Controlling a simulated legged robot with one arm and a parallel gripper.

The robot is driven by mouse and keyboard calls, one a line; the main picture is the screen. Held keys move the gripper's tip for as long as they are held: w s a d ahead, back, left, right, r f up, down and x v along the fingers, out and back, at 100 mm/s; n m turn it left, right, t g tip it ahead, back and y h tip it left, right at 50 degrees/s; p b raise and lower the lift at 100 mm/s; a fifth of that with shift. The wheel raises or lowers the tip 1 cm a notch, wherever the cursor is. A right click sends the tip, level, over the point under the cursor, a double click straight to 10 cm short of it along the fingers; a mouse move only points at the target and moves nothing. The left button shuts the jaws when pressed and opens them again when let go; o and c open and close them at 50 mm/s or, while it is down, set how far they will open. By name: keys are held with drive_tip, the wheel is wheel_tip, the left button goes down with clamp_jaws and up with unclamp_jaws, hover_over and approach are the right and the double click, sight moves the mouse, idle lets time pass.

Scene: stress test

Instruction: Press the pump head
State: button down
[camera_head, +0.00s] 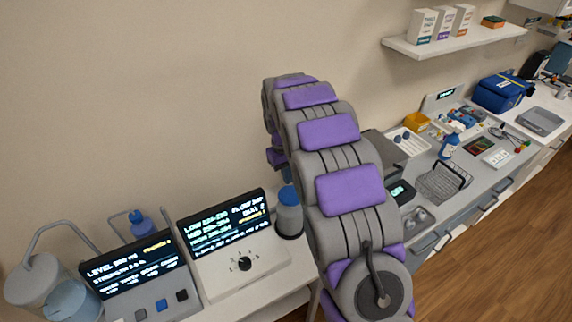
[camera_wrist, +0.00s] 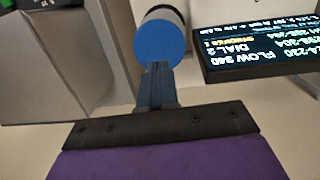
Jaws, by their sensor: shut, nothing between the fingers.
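A cylinder with a blue top (camera_head: 289,196) and a dark lower part stands just right of the right-hand screen in the head view. A round blue top (camera_wrist: 160,42) on a pale cylinder also shows in the wrist view, beside an upside-down screen. My gripper (camera_wrist: 157,68) is shut and empty, its tips at the lower edge of this blue top in the picture. I cannot tell whether they touch. A blue bottle (camera_head: 141,224) with a spout stands behind the left screen. I cannot tell for sure which blue top is the pump head.
A counter at right holds a wire rack (camera_head: 440,184), a spray bottle (camera_head: 449,148) and a blue bag (camera_head: 503,93). A shelf (camera_head: 455,43) hangs above.

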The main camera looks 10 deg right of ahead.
sight(289, 193)
drive_tip(key=shift+s+d+f+b, duration=0.1)
drive_tip(key=shift+f+b, duration=0.15)
drive_tip(key=shift+f, duration=0.9)
drive_tip(key=shift+s+d+f+b, duration=0.1)
drive_tip(key=shift+f+b, duration=0.1)
drive_tip(key=shift+f, duration=0.95)
wheel_tip(289, 193, down, 4)
drive_tip(key=shift+r+p, duration=0.25)
drive_tip(key=shift+p, duration=0.2)
drive_tip(key=shift+f, duration=0.1)
drive_tip(key=shift+s, duration=0.1)
wheel_tip(289, 193, up, 14)
drive_tip(key=w+a+p, duration=0.1)
drive_tip(key=p, duration=0.2)
drive_tip(key=shift+w+r, duration=0.2)
drive_tip(key=shift+w, duration=0.05)
drive_tip(key=shift+s, duration=0.1)
